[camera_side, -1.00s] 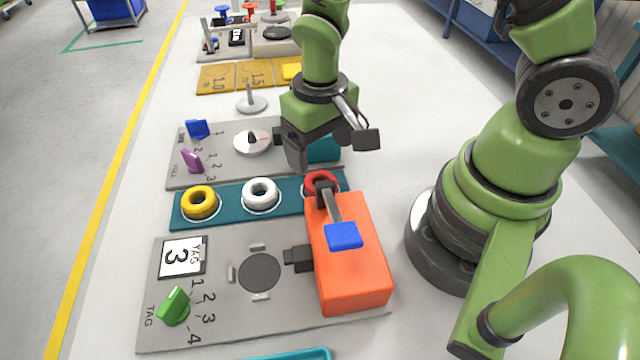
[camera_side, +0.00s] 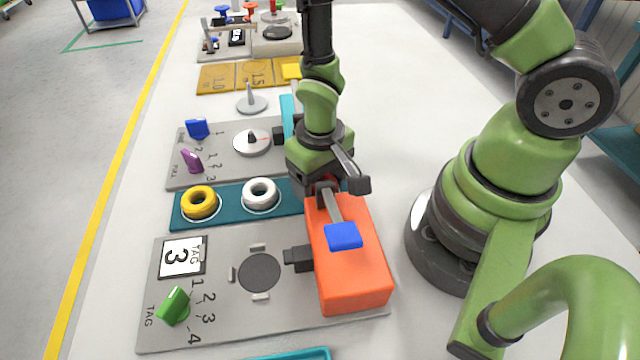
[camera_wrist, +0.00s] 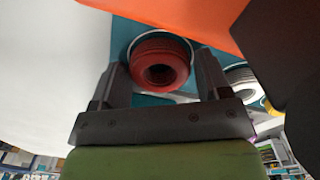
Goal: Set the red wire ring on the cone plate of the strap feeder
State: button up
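The red wire ring (camera_wrist: 160,65) lies in a white-edged spot on the teal strip (camera_side: 228,212); in the side view it is mostly hidden by my gripper and the orange block's lever. In the wrist view my gripper (camera_wrist: 162,75) is open, one finger on each side of the ring, with gaps visible; I cannot tell how far the tips reach down. The middle grey station carries a pale round plate with a small dark piece at its centre (camera_side: 252,141). I cannot tell for sure whether this is the strap feeder's cone plate.
The orange block (camera_side: 350,275) with its blue-ended lever (camera_side: 343,236) stands close in front of my gripper. White (camera_side: 261,194) and yellow (camera_side: 200,202) rings lie to the left on the strip. A grey disc with a pin (camera_side: 251,103) stands behind the middle station.

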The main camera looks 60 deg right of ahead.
jog(key=c, duration=0.5)
jog(key=shift+r, duration=3.75)
notch_tip(320, 180, up, 6)
send_over(250, 132)
notch_tip(250, 132, down, 9)
jog(key=shift+f, duration=0.15)
